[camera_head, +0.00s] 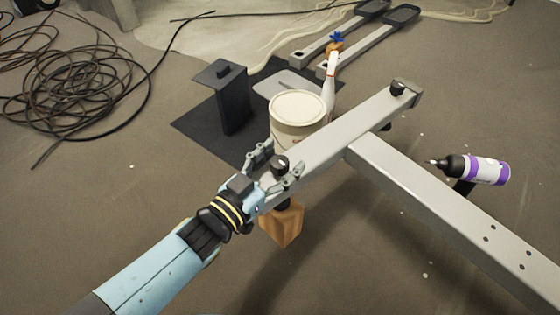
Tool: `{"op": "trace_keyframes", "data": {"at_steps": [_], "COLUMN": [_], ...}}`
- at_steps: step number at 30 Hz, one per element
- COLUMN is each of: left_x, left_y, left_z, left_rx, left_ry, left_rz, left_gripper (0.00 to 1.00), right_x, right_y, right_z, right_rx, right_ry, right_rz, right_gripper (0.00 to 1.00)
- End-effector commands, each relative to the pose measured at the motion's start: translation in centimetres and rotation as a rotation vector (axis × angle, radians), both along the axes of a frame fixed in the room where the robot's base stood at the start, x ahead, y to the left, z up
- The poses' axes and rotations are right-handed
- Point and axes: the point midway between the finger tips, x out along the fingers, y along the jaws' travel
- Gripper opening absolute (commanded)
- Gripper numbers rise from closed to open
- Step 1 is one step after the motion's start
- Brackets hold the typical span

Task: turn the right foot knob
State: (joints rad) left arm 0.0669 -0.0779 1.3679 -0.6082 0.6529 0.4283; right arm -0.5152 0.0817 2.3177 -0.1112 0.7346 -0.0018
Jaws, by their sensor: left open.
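A grey T-shaped metal frame lies across the middle, with a crossbar (345,131) and a long beam (430,190) running to the lower right. One black foot knob (281,165) sits on the crossbar's near end. Another black foot knob (398,88) sits at its far end. My left gripper (277,164) comes in from the lower left and is open. Its two fingers stand on either side of the near knob; I cannot tell whether they touch it. My right gripper is not in view.
A wooden block (283,224) is under the crossbar's near end. A black-purple bottle (478,168) is at right. Coiled cable (75,85) lies at left.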

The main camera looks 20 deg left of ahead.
Motion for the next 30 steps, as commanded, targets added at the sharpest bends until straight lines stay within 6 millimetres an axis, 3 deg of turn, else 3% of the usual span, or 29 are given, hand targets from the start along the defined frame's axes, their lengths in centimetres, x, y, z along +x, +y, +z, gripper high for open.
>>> {"op": "trace_keyframes", "data": {"at_steps": [8, 22, 30], "left_x": [0.09, 0.04, 0.03], "left_y": [-0.03, -0.01, 0.01], "left_z": [0.03, -0.01, 0.06], "left_rx": [0.000, 0.000, 0.002], "left_ry": [0.000, 0.000, 0.000], "left_rz": [0.000, 0.000, -0.024], "left_gripper": [0.60, 0.01, 0.00], "right_x": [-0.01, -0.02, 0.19], "right_y": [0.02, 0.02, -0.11], "right_z": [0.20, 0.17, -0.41], "right_rx": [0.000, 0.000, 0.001], "right_ry": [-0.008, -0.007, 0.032], "right_rz": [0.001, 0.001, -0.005], "right_gripper": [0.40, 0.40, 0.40]}}
